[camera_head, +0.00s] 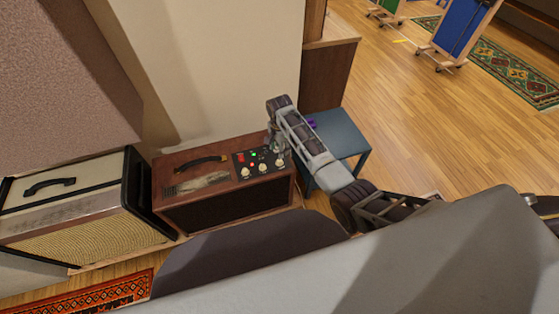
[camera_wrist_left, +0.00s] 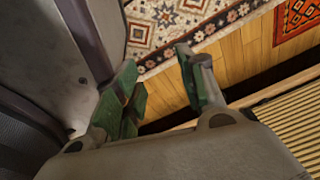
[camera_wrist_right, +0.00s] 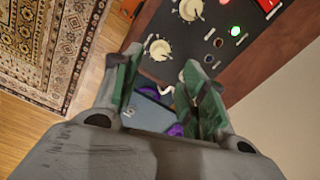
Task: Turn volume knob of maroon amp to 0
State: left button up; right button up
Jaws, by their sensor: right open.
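The maroon amp (camera_head: 178,188) stands on the floor with a dark handle on top. Its black control panel (camera_head: 240,158) carries several cream knobs, small switches and red and green lights. My right gripper (camera_head: 278,142) is over the right end of this panel. In the right wrist view its green-padded fingers (camera_wrist_right: 165,92) are apart, with a pale bit of a knob (camera_wrist_right: 167,90) showing between them. Two more cream knobs, one nearer (camera_wrist_right: 158,48) and one farther (camera_wrist_right: 190,9), are in clear view. No knob labels are readable. My left gripper (camera_wrist_left: 160,80) is open and empty, away from the amp.
A cream amp (camera_head: 85,205) with a woven front stands left of the maroon one. A blue stool (camera_head: 342,135) with a purple thing (camera_wrist_right: 176,130) is at the right, close to the amp. A wall is behind. Open wooden floor (camera_head: 425,125) lies farther right.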

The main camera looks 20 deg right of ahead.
aim_at(280, 162)
notch_tip(280, 162, down, 8)
jog(key=shift+r+b, duration=0.2)
jog(key=shift+b, duration=0.7)
jog(key=shift+f, duration=0.4)
pick_arm(q)
jog(key=w+d, duration=0.1)
jog(key=w, duration=0.1)
jog(key=w+d+r, duration=0.1)
jog(key=w+d, duration=0.1)
jog(key=shift+d, duration=0.2)
jog(key=shift+s, duration=0.1)
pick_arm(e)
jog(key=c, duration=0.9)
grip_shut()
pick_arm(q)
jog(key=shift+w+a+r, duration=0.1)
jog(key=shift+w+a, duration=0.45)
jog(key=shift+a, duration=0.2)
jog(key=shift+t, duration=0.3)
jog(key=shift+s+d, duration=0.1)
jog(key=shift+d, duration=0.05)
